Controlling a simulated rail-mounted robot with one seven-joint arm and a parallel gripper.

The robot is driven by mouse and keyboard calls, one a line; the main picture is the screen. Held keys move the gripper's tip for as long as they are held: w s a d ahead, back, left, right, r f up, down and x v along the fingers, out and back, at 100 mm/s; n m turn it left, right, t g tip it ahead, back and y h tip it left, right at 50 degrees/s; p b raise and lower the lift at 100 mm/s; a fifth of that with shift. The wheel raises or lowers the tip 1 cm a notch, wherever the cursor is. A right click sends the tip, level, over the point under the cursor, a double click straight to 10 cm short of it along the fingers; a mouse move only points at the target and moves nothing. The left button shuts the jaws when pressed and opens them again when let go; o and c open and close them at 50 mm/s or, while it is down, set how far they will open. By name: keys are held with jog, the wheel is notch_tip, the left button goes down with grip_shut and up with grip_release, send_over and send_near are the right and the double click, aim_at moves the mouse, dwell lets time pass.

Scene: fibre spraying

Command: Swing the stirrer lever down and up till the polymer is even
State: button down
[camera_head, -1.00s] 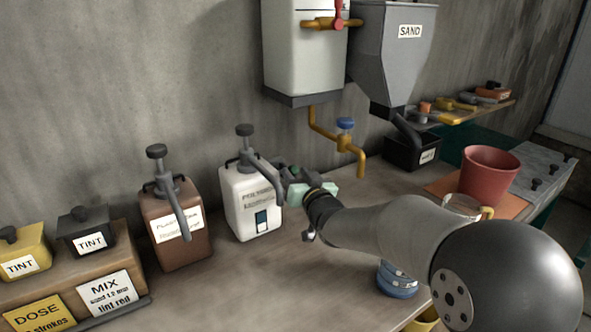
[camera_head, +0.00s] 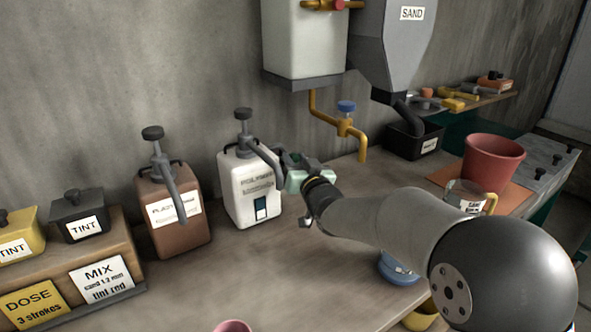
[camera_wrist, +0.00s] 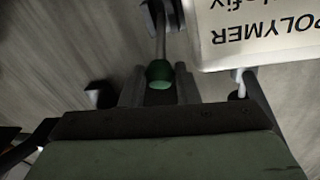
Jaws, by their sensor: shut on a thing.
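The white polymer jug (camera_head: 250,195) stands upright on the bench, with a grey pump head (camera_head: 243,115) and a spout on top. In the wrist view its label (camera_wrist: 262,30) reads upside down at the upper right. My gripper (camera_head: 293,166) is beside the jug's upper right. In the wrist view my gripper (camera_wrist: 160,88) is shut on the stirrer lever, a grey rod with a green knob (camera_wrist: 160,73) between the two fingers. The polymer inside the jug is hidden, so I cannot tell how even it is.
A brown jug (camera_head: 175,225) and tint boxes (camera_head: 80,215) stand to the left. A yellow tap (camera_head: 350,130) hangs behind my gripper. A red bucket (camera_head: 492,162) and a glass jug (camera_head: 465,196) stand at right. The bench in front of the jugs is mostly clear.

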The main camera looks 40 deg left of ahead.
jog(key=f+b, duration=0.1)
jog(key=b, duration=0.2)
jog(key=f+t+y+b, duration=0.1)
jog(key=b, duration=0.2)
jog(key=f+b, duration=0.1)
jog(key=b, duration=0.3)
jog(key=shift+s+d+f+m+y, duration=0.1)
jog(key=shift+d+f+m+y, duration=0.05)
jog(key=shift+d+m+y, duration=0.2)
jog(key=shift+f, duration=0.1)
jog(key=c, duration=1.4)
grip_release()
jog(key=r+v, duration=0.1)
jog(key=v, duration=0.4)
jog(key=r+v, duration=0.1)
jog(key=v, duration=0.3)
jog(key=r+v, duration=0.1)
jog(key=v, duration=0.4)
jog(key=shift+s+d, duration=0.45)
jog(key=shift+d, duration=0.1)
